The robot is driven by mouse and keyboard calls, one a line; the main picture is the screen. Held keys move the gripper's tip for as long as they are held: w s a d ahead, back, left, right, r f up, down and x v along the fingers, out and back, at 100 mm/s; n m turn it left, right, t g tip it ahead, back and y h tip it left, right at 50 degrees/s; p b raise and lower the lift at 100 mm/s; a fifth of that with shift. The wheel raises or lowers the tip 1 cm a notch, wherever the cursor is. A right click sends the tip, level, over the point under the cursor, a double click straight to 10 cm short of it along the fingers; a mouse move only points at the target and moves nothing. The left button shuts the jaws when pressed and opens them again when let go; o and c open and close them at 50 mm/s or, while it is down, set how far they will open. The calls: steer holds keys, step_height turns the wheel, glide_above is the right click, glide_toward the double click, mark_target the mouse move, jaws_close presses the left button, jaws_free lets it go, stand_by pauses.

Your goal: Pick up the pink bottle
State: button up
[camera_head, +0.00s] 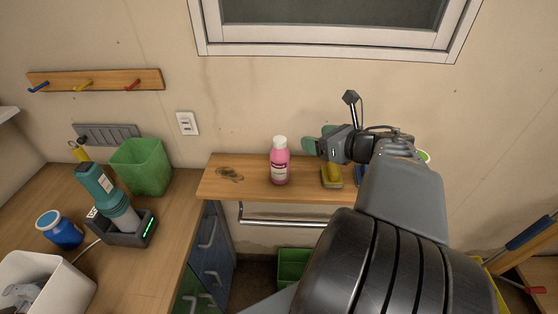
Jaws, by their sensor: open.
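The pink bottle (280,165) has a white cap and a pale label. It stands upright on the wooden shelf (248,190) below the window. My gripper (313,145) is to the right of the bottle, near its cap height in the picture, with greenish finger pads towards it. The gripper is open and holds nothing that I can see. A gap shows between the fingers and the bottle. My arm hides the right part of the shelf.
A yellow item (331,178) stands on the shelf just right of the bottle, under my gripper. A dark stain (229,174) marks the shelf's left end. A metal rail (285,221) runs below. Left is a counter with a green bin (143,166) and a blue jar (60,230).

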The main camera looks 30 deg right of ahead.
mark_target(280, 139)
steer(key=shift+n+g+y, duration=0.5)
steer(key=shift+n, duration=0.3)
steer(key=x, duration=0.4)
steer(key=p+x, duration=0.1)
steer(key=x, duration=0.3)
steer(key=a+p+x, duration=0.1)
steer(key=x, duration=0.4)
steer(key=shift+s+f, duration=0.35)
steer(key=c, duration=1.2)
steer(key=shift+r, duration=0.15)
